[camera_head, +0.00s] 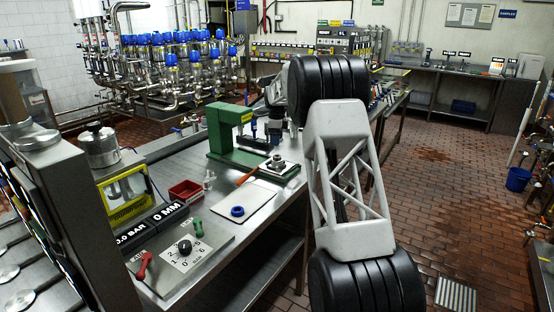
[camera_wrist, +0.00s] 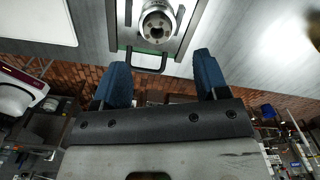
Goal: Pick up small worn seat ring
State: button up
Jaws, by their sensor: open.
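A small blue ring (camera_head: 237,211) lies flat on a white mat (camera_head: 262,197) on the steel bench in the head view. It looks like the seat ring, but its wear is too small to tell. A pale sheet at the upper left of the wrist view (camera_wrist: 35,22) may be the same mat; no ring shows on it. My gripper (camera_wrist: 162,75) is open and empty, its two blue fingers wide apart. It is near a metal valve fitting (camera_wrist: 157,22) on a green-edged plate, apart from the ring.
The fitting (camera_head: 278,163) stands beside a green press (camera_head: 232,135) with an orange-handled tool (camera_head: 247,176) nearby. A red bin (camera_head: 185,191), a control panel with a dial (camera_head: 184,247) and a yellow-framed gauge (camera_head: 125,190) are to the left. Brick floor is open on the right.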

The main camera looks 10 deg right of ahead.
aim_at(277, 157)
jog(key=shift+f, duration=0.1)
jog(key=shift+f, duration=1.2)
jog(key=shift+f, duration=0.1)
jog(key=shift+s+f, duration=0.15)
jog(key=shift+f, duration=1.1)
jog(key=shift+s+f, duration=0.15)
jog(key=shift+f, duration=1.1)
jog(key=c, duration=1)
jog(key=shift+r, duration=0.1)
